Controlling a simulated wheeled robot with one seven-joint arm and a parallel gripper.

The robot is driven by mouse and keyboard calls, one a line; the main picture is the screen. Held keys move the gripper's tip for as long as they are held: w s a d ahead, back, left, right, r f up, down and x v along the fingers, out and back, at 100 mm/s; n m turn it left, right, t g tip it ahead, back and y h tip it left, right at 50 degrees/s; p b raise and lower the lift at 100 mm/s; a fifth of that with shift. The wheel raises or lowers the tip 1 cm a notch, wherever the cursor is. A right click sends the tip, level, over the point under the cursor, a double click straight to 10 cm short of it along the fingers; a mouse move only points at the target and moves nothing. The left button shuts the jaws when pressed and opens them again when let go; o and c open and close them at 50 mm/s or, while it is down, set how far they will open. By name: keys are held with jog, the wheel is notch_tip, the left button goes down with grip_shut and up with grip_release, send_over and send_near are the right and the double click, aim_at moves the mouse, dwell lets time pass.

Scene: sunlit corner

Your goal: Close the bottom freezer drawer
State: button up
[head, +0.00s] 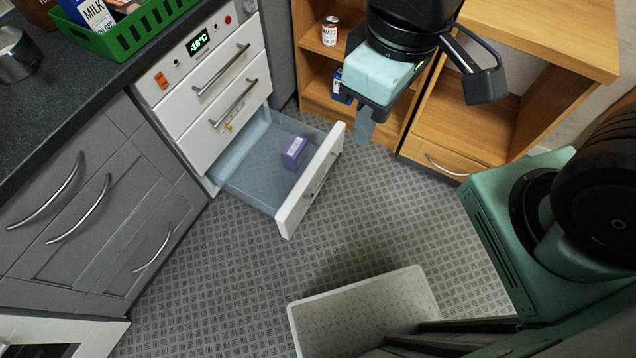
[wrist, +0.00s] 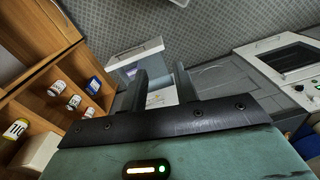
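The white freezer (head: 215,85) stands at left centre with its bottom drawer (head: 312,180) pulled out. The drawer has a white front with a handle and a clear bluish bin. A purple box (head: 294,152) sits in the bin. The two drawers above are shut. My gripper (head: 366,130) hangs above and to the right of the open drawer, apart from it. In the wrist view my gripper's two fingers (wrist: 158,78) are spread with nothing between them. The drawer (wrist: 138,52) shows just beyond the fingers there, partly hidden by them.
A wooden shelf unit (head: 500,98) with cans stands right of the freezer. Grey cabinets (head: 90,210) stand left, below a dark counter with a green crate (head: 128,35). Patterned floor before the drawer is clear. A pale speckled tray-like surface (head: 360,308) is at the bottom.

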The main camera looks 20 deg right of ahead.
jog(key=w+f+m+b, duration=0.1)
jog(key=w+f+b, duration=0.1)
jog(key=f, duration=0.3)
jog(key=w+f+b, duration=0.2)
jog(key=f+b, duration=0.3)
jog(key=w+d+f+m+t+b, duration=0.1)
jog(key=w+f+b, duration=0.1)
jog(key=f, duration=0.3)
jog(key=shift+m+y+b, duration=0.3)
jog(key=shift+b, duration=0.45)
grip_shut()
jog(key=m+t+y+b, duration=0.5)
jog(key=m+b, duration=0.9)
jog(key=b, duration=4.1)
send_near(308, 186)
jog(key=x, duration=0.5)
jog(key=shift+s+d+f, duration=0.1)
jog(key=shift+s+f, duration=0.25)
jog(key=shift+f, duration=0.05)
jog(key=shift+w+a+r, duration=0.2)
jog(key=shift+w+a, duration=0.15)
